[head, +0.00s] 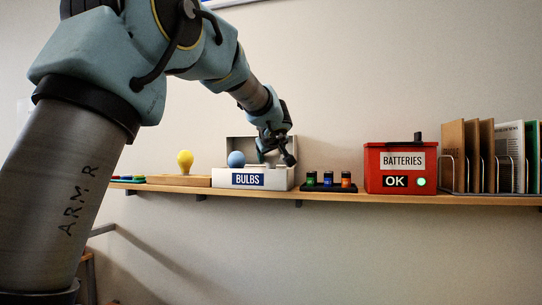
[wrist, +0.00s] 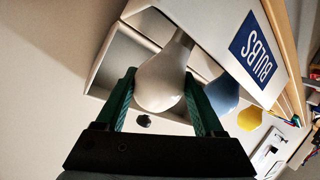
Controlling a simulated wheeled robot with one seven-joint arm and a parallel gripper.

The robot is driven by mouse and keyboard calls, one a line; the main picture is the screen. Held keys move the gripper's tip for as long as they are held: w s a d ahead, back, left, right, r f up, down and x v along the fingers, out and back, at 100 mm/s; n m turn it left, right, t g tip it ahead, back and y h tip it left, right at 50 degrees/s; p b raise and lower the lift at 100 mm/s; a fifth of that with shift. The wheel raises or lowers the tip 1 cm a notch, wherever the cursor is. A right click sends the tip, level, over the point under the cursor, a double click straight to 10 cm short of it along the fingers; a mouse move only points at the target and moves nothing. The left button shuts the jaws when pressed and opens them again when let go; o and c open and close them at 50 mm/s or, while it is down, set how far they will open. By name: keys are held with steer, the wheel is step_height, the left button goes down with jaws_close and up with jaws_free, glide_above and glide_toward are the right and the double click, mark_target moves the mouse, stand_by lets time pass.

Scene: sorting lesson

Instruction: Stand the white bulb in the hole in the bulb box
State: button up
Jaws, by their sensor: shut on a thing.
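The white bulb (wrist: 160,80) is between the two green fingers of my gripper (wrist: 161,75) in the wrist view. The fingers are shut on its round glass, and its neck points away from my wrist toward the bulb box (wrist: 220,37). In the head view the bulb box (head: 223,178) is white, labelled BULBS, with its lid raised behind. My gripper (head: 277,152) is low over the box's right part. The hole is hidden, and I cannot tell whether the bulb's neck is in it. The white bulb is mostly hidden in the head view.
A blue bulb (head: 236,159) stands in the box, left of my gripper. A yellow bulb (head: 185,162) stands on a wooden block further left. Right of the box are a black battery rack (head: 328,187) and a red batteries box (head: 372,170) on the narrow shelf.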

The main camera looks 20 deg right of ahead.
steer(key=shift+f+b, duration=1.05)
steer(key=shift+b, duration=0.25)
stand_by(1.6)
steer(key=shift+b, duration=1.35)
stand_by(3.8)
